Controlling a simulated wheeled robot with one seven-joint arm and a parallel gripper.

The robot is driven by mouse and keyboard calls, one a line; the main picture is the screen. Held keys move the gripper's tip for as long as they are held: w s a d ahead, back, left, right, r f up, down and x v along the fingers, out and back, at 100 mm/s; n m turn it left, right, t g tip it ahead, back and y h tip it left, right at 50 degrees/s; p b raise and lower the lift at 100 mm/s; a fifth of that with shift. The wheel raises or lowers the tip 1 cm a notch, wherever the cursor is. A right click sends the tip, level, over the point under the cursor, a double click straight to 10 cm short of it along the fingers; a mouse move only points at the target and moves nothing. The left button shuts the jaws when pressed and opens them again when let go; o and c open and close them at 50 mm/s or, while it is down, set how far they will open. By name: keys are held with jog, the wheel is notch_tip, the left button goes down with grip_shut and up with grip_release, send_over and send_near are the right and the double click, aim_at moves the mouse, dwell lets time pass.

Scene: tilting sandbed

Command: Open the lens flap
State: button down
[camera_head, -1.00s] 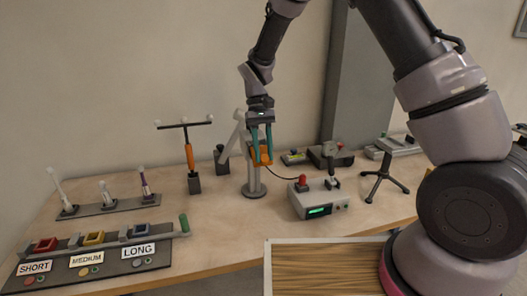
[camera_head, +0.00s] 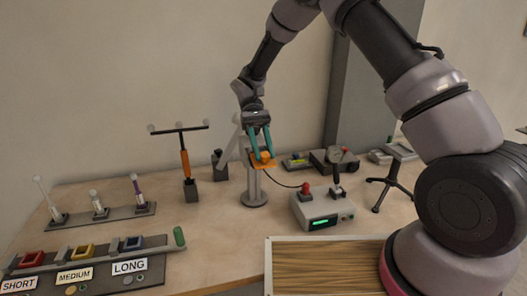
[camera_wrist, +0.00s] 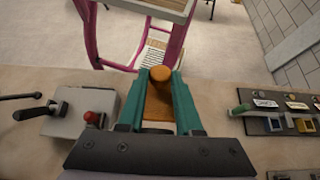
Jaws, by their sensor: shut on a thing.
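The lens flap (camera_head: 263,164) is a small orange plate with a rounded orange knob, at the top of a grey post on a round base (camera_head: 254,199). My gripper (camera_head: 262,155) has teal fingers and is shut on the flap's knob from above. In the wrist view the orange knob (camera_wrist: 160,74) sits between the fingertips, and the orange plate (camera_wrist: 158,104) runs back between the fingers. The flap now lies nearly flat in the head view. The lens itself is hidden behind my gripper.
A grey box (camera_head: 321,211) with a green display, red knob and lever stands right of the post. A black tripod stand (camera_head: 390,183) is farther right. An orange-handled T-shaped tool (camera_head: 185,160) stands left. Labelled slots (camera_head: 85,270) lie at the front left.

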dwell(0.4)
jog(key=c, duration=0.6)
grip_release()
jog(key=v, duration=1)
jog(key=shift+w, duration=0.1)
jog(key=shift+w+a+r, duration=0.1)
jog(key=shift+w+r, duration=0.1)
jog(key=shift+w, duration=0.05)
